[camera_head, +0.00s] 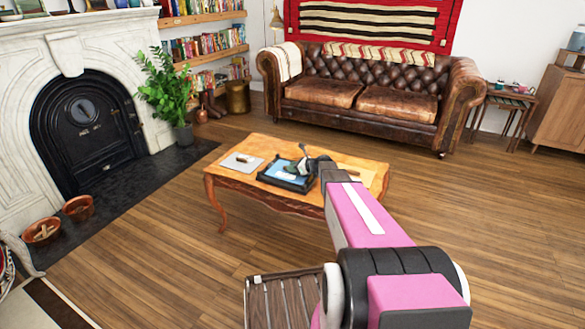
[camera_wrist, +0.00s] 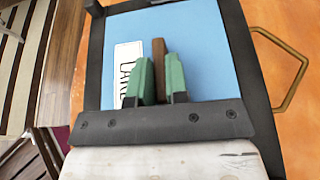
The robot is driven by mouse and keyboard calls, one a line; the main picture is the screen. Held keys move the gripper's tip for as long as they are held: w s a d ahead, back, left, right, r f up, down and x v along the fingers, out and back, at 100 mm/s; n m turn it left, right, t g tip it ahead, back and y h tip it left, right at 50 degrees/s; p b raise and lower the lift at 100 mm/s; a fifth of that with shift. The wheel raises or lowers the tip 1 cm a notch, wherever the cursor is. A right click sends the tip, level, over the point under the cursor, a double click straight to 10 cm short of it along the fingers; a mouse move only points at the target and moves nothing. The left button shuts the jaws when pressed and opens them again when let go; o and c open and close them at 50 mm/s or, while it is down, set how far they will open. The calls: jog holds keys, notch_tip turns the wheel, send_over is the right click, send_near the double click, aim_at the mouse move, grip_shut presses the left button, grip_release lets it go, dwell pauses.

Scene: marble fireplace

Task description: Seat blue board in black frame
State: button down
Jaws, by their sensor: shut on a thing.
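The blue board (camera_wrist: 205,30) fills most of the wrist view, with a white lettered label and an upright brown grip (camera_wrist: 159,62). My gripper (camera_wrist: 160,72) has its green fingers shut on this brown grip. Dark edges of the black frame (camera_wrist: 245,55) show along the left, top and right of the board. I cannot tell whether the board lies flat inside the frame or a little above it. In the head view the black frame (camera_head: 265,180) is on the coffee table, the blue board (camera_head: 282,174) shows within its outline, and my gripper (camera_head: 301,167) is over its right part.
The wooden coffee table (camera_head: 345,160) also bears a grey sheet (camera_head: 237,162) with a small brown piece on it, left of the frame. A brass handle (camera_wrist: 295,75) sticks out from the frame's right side. A slatted wooden seat (camera_head: 280,300) stands in front.

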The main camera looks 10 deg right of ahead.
jog(key=shift+f, duration=0.85)
jog(key=c, duration=1.1)
grip_release()
jog(key=shift+o, duration=0.2)
jog(key=shift+r, duration=0.1)
jog(key=shift+r, duration=0.3)
jog(key=r, duration=0.2)
jog(key=a+r, duration=0.1)
jog(key=r, duration=0.1)
jog(key=shift+s, duration=0.4)
jog(key=s+a+r, duration=0.5)
jog(key=a+r, duration=0.1)
jog(key=a, duration=0.3)
jog(key=shift+s+a, duration=0.1)
jog(key=shift+s, duration=0.05)
